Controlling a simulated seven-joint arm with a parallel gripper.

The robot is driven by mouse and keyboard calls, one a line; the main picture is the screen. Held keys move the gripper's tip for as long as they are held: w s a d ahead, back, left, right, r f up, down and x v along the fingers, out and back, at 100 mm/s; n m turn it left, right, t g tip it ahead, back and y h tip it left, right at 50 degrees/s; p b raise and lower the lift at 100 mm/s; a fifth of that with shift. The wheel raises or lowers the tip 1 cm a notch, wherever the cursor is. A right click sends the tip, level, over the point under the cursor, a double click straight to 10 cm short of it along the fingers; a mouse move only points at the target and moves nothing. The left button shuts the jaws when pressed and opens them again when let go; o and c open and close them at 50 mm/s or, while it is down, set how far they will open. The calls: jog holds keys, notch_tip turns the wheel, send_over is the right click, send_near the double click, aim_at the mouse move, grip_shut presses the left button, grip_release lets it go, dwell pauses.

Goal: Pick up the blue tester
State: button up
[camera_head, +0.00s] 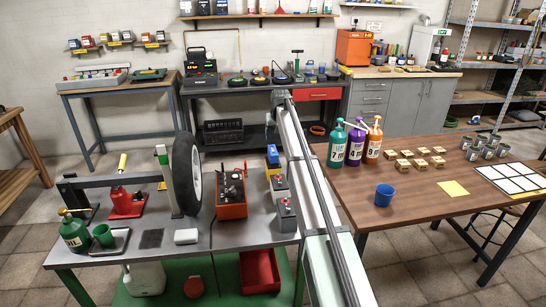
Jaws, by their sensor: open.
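A small blue thing, which looks like the blue tester (272,153), is at the back right of the grey metal bench (150,212). A yellow and blue piece shows just in front of it; I cannot tell whether the two are joined. My arm reaches from the bottom of the view up past the bench's right edge. My gripper (270,125) appears small at its far end, just above the blue tester in the picture. It is open and seems empty; its fingertips are hard to make out, and so is its height.
Grey-topped boxes (286,212) stand in a row in front of the tester. A red unit with black leads (231,192) is to their left, then an upright wheel (186,174).

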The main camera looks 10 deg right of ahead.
aim_at(273, 150)
jog(key=shift+w+a+f, duration=0.25)
jog(key=shift+a, duration=0.05)
jog(key=x, duration=0.7)
jog(key=shift+f, duration=0.2)
jog(key=shift+s+x, duration=0.15)
jog(key=shift+x, duration=1.3)
jog(key=shift+s+x, duration=0.2)
jog(key=shift+x, duration=1.2)
jog(key=shift+a+f, duration=0.1)
jog(key=shift+a, duration=0.05)
jog(key=shift+c, duration=0.4)
jog(key=c, duration=1.2)
jog(key=shift+r, duration=8)
